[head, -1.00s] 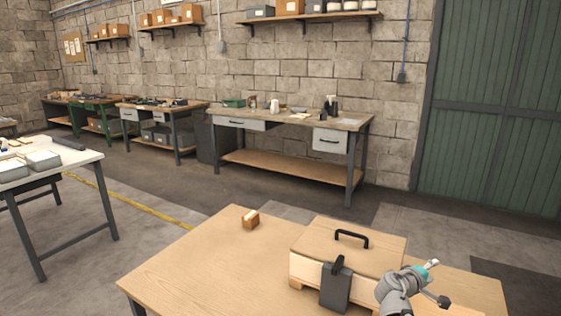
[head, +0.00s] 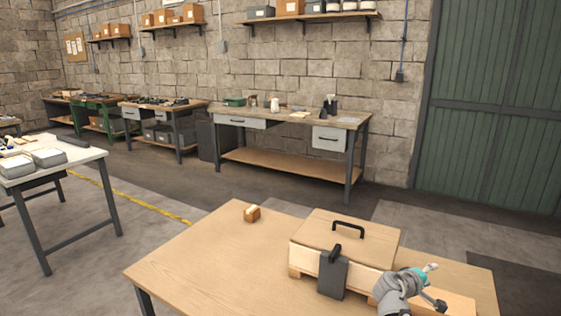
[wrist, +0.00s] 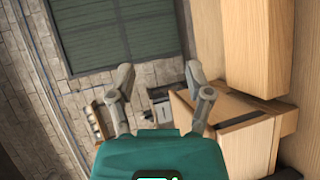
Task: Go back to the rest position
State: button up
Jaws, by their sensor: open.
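My gripper (head: 434,287) is at the lower right of the head view, beside the right front of a lidded wooden box (head: 310,265). In the wrist view my gripper (wrist: 158,73) has its two fingers spread apart, with nothing between them. The box stands on a light wooden table (head: 195,265). Its lid is on, with a black handle (head: 348,229) on top and a dark grey plate (head: 332,275) on the front. My arm hides part of the box's right front.
A pale wooden piece (head: 450,302) shows beside my gripper. A white-topped table (head: 85,157) is at the left, a workbench (head: 290,115) at the wall. The table's left part is clear.

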jog(key=s+a+f+m+g+y, duration=0.1)
jog(key=s+a+f+g+y, duration=0.1)
jog(key=a, duration=0.4)
jog(key=s+a+f+m+g+y, duration=0.2)
jog(key=a+f+y, duration=0.3)
jog(key=a+f, duration=0.2)
jog(key=s+a+f+m+g+y, duration=0.2)
jog(key=s+a+f+y, duration=0.1)
jog(key=a, duration=0.3)
jog(key=shift+a+f+y, duration=0.3)
jog(key=shift+a+f, duration=0.05)
jog(key=shift+f, duration=0.35)
jog(key=a+y, duration=0.1)
jog(key=a, duration=0.1)
jog(key=s+a+g, duration=0.1)
jog(key=s+a+y, duration=0.1)
jog(key=a, duration=0.1)
jog(key=shift+s+a+m+y, duration=0.15)
jog(key=shift+a+m+y, duration=0.15)
jog(key=shift+a, duration=0.05)
notch_tip(320, 180, up, 14)
jog(key=p, duration=1.4)
jog(key=shift+f, duration=0.25)
jog(key=shift+d, duration=0.1)
